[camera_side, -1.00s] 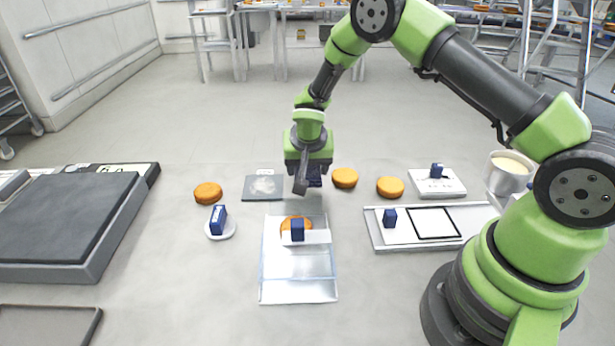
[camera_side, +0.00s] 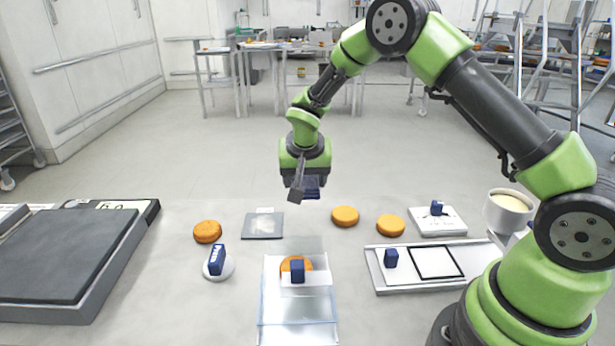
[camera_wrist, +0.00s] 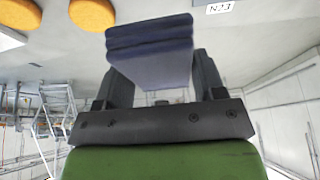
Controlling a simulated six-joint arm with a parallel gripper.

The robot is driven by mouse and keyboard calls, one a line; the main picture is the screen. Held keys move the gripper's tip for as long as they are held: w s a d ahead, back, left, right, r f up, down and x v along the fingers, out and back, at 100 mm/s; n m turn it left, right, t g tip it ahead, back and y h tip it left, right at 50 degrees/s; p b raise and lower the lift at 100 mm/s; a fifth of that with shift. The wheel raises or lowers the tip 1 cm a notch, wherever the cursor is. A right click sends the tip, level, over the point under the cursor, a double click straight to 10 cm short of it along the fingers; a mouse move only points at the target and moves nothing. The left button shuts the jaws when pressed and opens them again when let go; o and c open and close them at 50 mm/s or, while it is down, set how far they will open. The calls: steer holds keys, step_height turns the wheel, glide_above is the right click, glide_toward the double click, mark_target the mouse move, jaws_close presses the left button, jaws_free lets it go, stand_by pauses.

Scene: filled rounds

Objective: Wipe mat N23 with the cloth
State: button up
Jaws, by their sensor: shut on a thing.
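A folded dark blue cloth (camera_side: 313,187) is held in my gripper (camera_side: 304,184), which is shut on it. In the wrist view the cloth (camera_wrist: 150,45) sits between the two fingers of my gripper (camera_wrist: 158,80). A dark grey square mat (camera_side: 262,232) lies on the table, below and left of my gripper in the side view, with a gap between cloth and mat. A faint pale patch shows on the mat. A small white tag stands at its far edge, too small to read there.
Several orange rounds lie about, including one left of the mat (camera_side: 207,232) and one to its right (camera_side: 345,216). A clear bin (camera_side: 298,310) stands in front. A white saucer (camera_side: 228,272), a framed tray (camera_side: 385,287) and a white scale-like block (camera_side: 452,224) stand nearby.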

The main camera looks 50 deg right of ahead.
glide_above(271, 225)
steer(key=f, duration=0.2)
steer(key=w+f, duration=0.1)
steer(key=f, duration=0.1)
steer(key=shift+a+f, duration=0.1)
steer(key=shift+a, duration=0.15)
steer(key=shift+w+a+f, duration=0.15)
steer(key=shift+a+f, duration=0.15)
steer(key=shift+a, duration=0.05)
steer(key=shift+f, duration=2)
steer(key=shift+f, duration=0.45)
steer(key=shift+s+d+r, duration=0.1)
steer(key=shift+s+d, duration=0.1)
steer(key=shift+d, duration=0.85)
steer(key=shift+s+a, duration=0.9)
